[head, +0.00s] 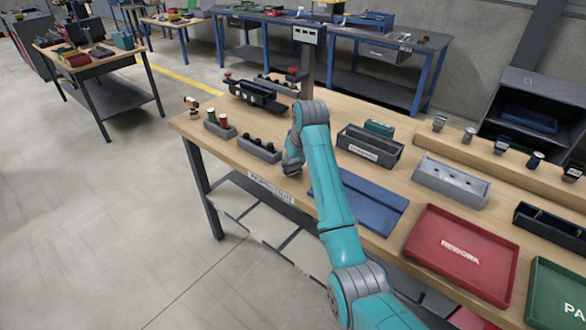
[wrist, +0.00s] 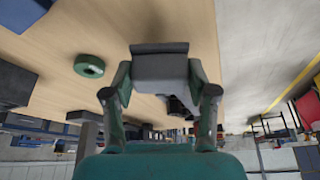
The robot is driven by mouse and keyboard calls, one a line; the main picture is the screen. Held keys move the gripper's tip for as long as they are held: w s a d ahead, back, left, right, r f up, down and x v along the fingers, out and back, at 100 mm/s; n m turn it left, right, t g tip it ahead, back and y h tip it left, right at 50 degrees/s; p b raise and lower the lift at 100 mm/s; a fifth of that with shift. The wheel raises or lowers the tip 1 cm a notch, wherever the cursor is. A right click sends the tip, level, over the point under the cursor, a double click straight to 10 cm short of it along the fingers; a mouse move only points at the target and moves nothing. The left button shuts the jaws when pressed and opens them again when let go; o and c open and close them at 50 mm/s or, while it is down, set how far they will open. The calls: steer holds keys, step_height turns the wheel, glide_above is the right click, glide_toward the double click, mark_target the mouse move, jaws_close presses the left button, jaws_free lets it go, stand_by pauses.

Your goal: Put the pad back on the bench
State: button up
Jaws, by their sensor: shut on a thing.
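My gripper (wrist: 160,72) is shut on a dark grey block, the pad (wrist: 160,63), which spans between its two fingers in the wrist view. The pale wood bench (wrist: 150,20) fills the upper part of that view behind the pad. I cannot tell whether the pad touches the bench. In the head view my gripper (head: 292,166) is mostly hidden behind my teal arm, over the bench (head: 330,112) near its front edge. The pad cannot be made out there.
Around my arm are a grey rack (head: 258,150), a dark bin (head: 369,147), a blue mat (head: 365,203) and a red REWORK tray (head: 425,232). Some bare wood shows behind my arm.

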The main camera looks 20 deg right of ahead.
steer(key=shift+f, duration=1.15)
steer(key=shift+f, duration=0.1)
steer(key=o, duration=1.4)
steer(key=v, duration=1.2)
steer(key=shift+a, duration=0.1)
